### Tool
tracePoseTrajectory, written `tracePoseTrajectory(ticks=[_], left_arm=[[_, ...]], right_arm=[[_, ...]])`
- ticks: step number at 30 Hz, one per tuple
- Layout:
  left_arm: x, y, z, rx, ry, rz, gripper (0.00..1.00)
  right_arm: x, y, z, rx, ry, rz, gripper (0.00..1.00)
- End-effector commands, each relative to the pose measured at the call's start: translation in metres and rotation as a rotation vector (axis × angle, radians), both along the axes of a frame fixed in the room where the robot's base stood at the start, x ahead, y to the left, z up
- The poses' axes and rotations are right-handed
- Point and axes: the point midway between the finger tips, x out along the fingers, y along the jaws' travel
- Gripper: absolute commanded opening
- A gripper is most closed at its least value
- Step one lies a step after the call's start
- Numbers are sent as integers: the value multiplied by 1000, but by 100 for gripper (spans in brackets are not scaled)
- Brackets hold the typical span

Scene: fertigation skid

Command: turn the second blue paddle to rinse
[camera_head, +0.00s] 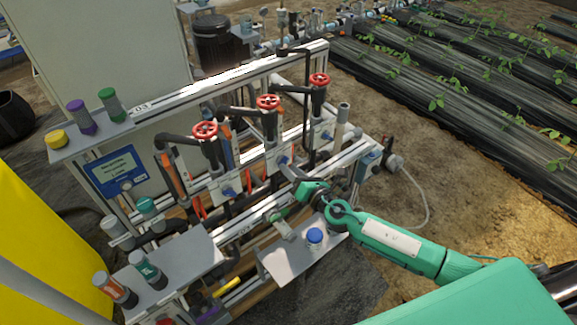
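Several small blue paddles sit on the skid's front, below red handwheels. One blue paddle (229,191) is at the left, under the left wheel. The second blue paddle (283,160) is in the middle, and another blue paddle (327,135) is at the right. My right arm reaches in from the lower right. Its gripper (288,171) is at the middle paddle, very close to it. I cannot tell whether it touches the paddle, and its fingers are too small and partly hidden to read. My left gripper is not in view.
Red handwheels (268,101) stand above the paddles, among pipes and white rails. A small shelf (291,262) with a blue-capped container (314,238) lies below my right wrist. A left shelf (178,262) holds bottles. Open soil (470,200) lies to the right.

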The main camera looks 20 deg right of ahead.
Motion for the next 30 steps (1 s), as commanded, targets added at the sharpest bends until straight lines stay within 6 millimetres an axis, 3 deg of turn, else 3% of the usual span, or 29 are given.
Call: tracePoseTrajectory(ticks=[6, 15, 20, 28, 30], left_arm=[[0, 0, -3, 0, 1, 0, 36], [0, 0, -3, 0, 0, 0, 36], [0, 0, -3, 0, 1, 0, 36], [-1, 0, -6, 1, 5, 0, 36], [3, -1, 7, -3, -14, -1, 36]], right_arm=[[15, 5, 0, 0, -1, -1, 32], [16, 6, 0, 0, -1, -1, 32], [16, 6, 0, 0, -1, -1, 1], [15, 6, -2, 30, 11, -1, 0], [15, 6, -3, 72, 25, -1, 0]])
